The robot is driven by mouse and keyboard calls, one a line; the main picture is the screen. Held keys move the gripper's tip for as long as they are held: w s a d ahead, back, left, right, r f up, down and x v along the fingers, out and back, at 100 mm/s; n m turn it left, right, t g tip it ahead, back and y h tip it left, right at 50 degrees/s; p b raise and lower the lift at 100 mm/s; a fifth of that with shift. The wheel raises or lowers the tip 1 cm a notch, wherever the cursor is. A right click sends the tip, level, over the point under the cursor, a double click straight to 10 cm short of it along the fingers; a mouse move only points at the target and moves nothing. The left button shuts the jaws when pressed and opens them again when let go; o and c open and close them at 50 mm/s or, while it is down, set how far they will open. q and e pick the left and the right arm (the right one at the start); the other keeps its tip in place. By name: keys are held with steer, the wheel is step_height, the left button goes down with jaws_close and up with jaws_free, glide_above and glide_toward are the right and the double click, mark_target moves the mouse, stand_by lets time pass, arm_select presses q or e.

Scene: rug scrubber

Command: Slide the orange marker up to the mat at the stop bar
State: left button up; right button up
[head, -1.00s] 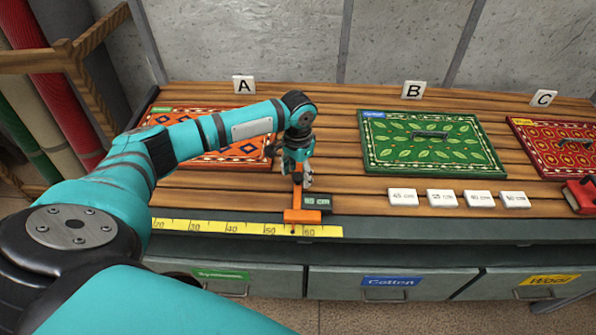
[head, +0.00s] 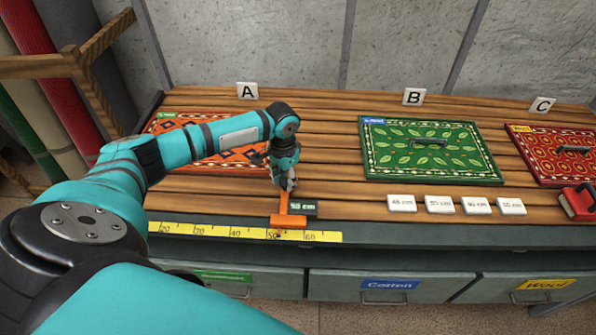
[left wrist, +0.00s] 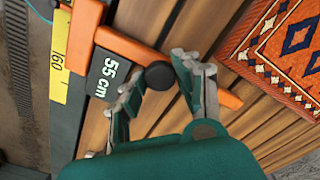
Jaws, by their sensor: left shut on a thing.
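The orange marker (head: 290,221) sits at the front edge of the slatted table, over the yellow tape, with its pointer a little past the 50 mark. Its small display reads 55 cm in the left wrist view (left wrist: 109,74). My left gripper (head: 289,186) is shut on the marker's black knob (left wrist: 160,76). The orange patterned mat (head: 230,161) by sign A lies behind and to the left, partly hidden by my arm. The marker's orange arm (left wrist: 230,98) points toward this mat, with a gap between them. A dark bar (head: 152,108) runs along the table's left edge. My right gripper is not in view.
A green mat (head: 400,155) and a red mat (head: 545,160) lie to the right. Several white length tiles (head: 440,204) and a red brush (head: 580,202) lie near the front edge. The yellow tape (head: 190,229) left of the marker is clear.

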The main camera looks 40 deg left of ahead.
arm_select(q)
steer(key=shift+s+a, duration=0.5)
steer(key=shift+a, duration=0.4)
steer(key=shift+d, duration=0.1)
steer(key=shift+w, duration=0.1)
steer(key=o, duration=1)
steer(key=shift+c, duration=0.2)
steer(key=shift+r, duration=0.15)
step_height(320, 180, up, 12)
